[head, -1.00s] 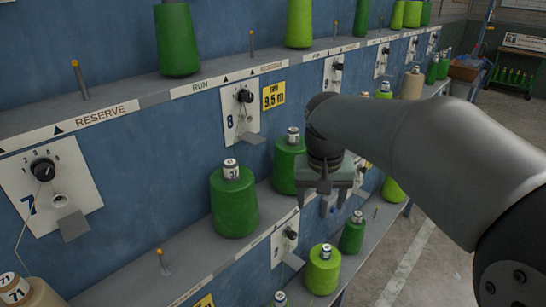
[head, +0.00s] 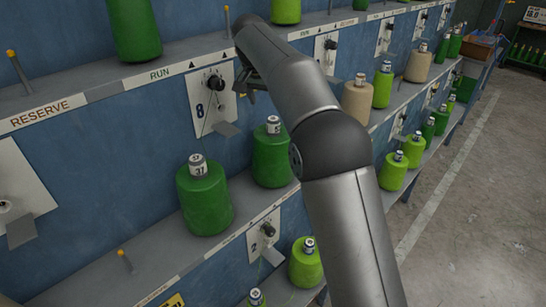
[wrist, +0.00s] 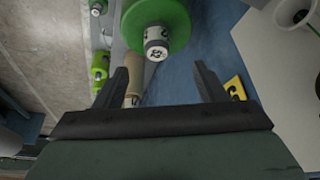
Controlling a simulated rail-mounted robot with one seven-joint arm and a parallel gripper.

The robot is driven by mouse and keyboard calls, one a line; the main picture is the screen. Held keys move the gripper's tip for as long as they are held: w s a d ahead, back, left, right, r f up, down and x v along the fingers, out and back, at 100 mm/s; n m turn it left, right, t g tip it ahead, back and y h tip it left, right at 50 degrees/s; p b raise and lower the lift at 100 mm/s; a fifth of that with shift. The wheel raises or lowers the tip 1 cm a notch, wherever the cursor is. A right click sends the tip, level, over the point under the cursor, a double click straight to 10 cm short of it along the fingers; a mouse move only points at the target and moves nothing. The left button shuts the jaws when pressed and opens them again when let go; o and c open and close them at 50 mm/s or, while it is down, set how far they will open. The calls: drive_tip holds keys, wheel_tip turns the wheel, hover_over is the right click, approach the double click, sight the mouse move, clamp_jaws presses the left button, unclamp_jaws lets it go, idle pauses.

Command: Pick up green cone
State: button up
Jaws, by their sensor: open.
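A dark green cone with a white tube tip marked 31 (head: 205,203) stands upright on the middle shelf. A second dark green cone (head: 272,160) stands to its right, close to my arm. Another green cone (head: 138,30) is on the upper shelf. Which one the task means, I cannot tell. My gripper (head: 252,88) is beside the number 8 plate, above the middle-shelf cones and partly hidden by my arm. In the wrist view my gripper (wrist: 163,83) is open and empty, and a green cone (wrist: 177,22) with a white tip lies just beyond its fingers, not between them.
A white plate (head: 209,100) with a black knob and grey tab sticks out near my gripper. The upper shelf edge (head: 175,70) runs just above. A tan cone (head: 357,102) and lime cones (head: 393,170) stand to the right. Open floor (head: 470,200) lies at right.

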sight(273, 119)
drive_tip(key=x, duration=0.5)
drive_tip(key=shift+w+f, duration=0.1)
drive_tip(key=shift+f, duration=0.1)
drive_tip(key=shift+d+p+x, duration=0.15)
drive_tip(key=shift+p+x, duration=0.25)
drive_tip(key=shift+x, duration=1)
drive_tip(key=shift+d+p+x, duration=0.1)
drive_tip(key=shift+p+x, duration=0.25)
drive_tip(key=shift+x, duration=1)
drive_tip(key=shift+r, duration=0.1)
clamp_jaws()
drive_tip(key=shift+w+r, duration=0.1)
drive_tip(key=shift+r, duration=0.15)
